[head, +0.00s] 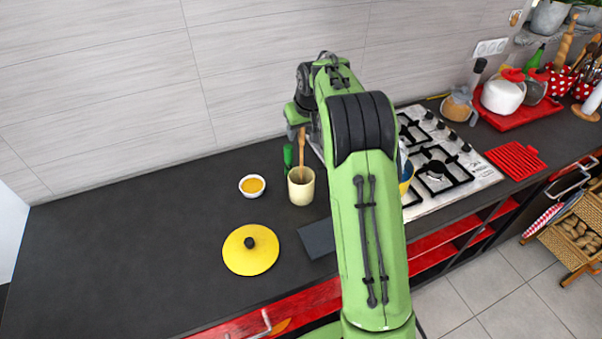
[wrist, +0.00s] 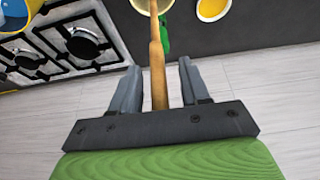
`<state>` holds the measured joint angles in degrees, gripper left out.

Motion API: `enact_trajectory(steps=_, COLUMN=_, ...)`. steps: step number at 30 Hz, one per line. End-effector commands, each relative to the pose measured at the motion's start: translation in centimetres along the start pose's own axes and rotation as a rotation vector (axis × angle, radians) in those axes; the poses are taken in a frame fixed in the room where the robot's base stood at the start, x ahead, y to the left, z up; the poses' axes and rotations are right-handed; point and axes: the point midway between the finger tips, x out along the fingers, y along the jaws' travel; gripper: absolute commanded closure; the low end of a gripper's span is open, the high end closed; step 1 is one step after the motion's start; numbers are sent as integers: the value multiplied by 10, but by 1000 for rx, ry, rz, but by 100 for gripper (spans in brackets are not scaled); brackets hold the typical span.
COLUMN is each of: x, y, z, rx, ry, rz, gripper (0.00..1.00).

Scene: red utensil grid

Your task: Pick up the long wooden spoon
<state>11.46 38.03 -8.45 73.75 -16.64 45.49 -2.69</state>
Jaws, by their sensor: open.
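The long wooden spoon (head: 302,146) stands nearly upright in a cream cup (head: 301,189), handle up, with its lower end hidden inside. In the wrist view, the spoon (wrist: 157,58) runs between the two grey fingers of my gripper (wrist: 158,66). The gripper is open, with a gap showing on each side of the handle. The cup (wrist: 140,12) is cut off at the top edge of that view. In the head view my arm hides most of the gripper, which is at the upper end of the spoon.
A small bowl with orange contents (head: 252,186) and a yellow lid (head: 250,258) lie to the left. A gas hob (head: 450,190) is on the right. The counter's left side is clear; a tiled wall stands behind.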

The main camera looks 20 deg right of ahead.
Motion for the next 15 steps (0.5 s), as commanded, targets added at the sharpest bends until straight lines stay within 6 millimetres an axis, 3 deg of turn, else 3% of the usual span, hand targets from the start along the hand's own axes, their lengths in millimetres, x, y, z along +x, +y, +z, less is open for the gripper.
enact_trajectory(steps=2, x=0, y=0, z=0, rx=1, ry=0, rz=0, gripper=57)
enact_trajectory(steps=10, x=0, y=0, z=0, rx=0, ry=0, rz=0, gripper=99)
enact_trajectory(steps=15, x=0, y=0, z=0, rx=0, ry=0, rz=0, gripper=100)
